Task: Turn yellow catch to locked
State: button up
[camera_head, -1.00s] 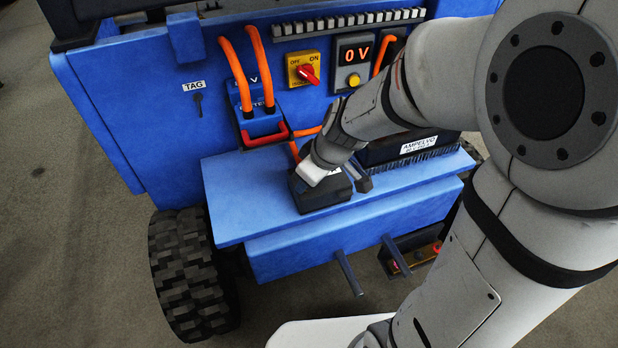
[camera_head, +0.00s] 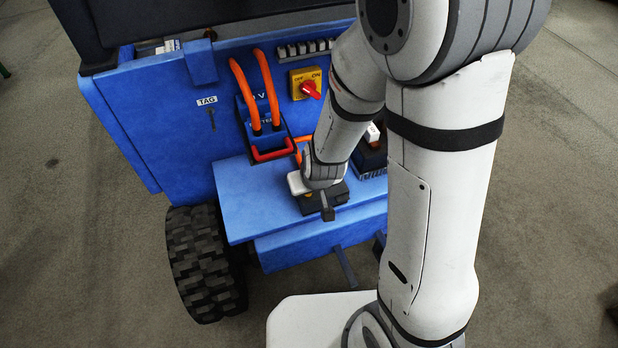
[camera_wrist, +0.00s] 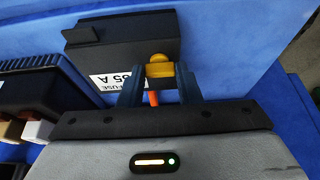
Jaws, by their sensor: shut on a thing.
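The yellow catch (camera_wrist: 159,69) shows in the wrist view at the near edge of a black fuse box (camera_wrist: 135,48). My gripper (camera_wrist: 160,82) has its two blue-grey fingers on either side of the catch and is shut on it. An orange-red piece (camera_wrist: 154,98) shows just below the catch, between the fingers. In the head view, the fuse box (camera_head: 335,196) sits on the blue shelf, with my wrist above it hiding the catch. I cannot tell which setting the catch points to.
The blue shelf (camera_head: 245,205) juts from the blue cart panel (camera_head: 165,125). Behind are orange cables (camera_head: 242,90), a red handle (camera_head: 272,153) and a red rotary switch (camera_head: 311,90). Dark units stand on the right of the shelf, partly hidden by my arm. A wheel (camera_head: 203,262) is below left.

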dwell(0.4)
jog(key=o, duration=1)
jog(key=shift+f+b, duration=0.15)
jog(key=shift+b, duration=0.2)
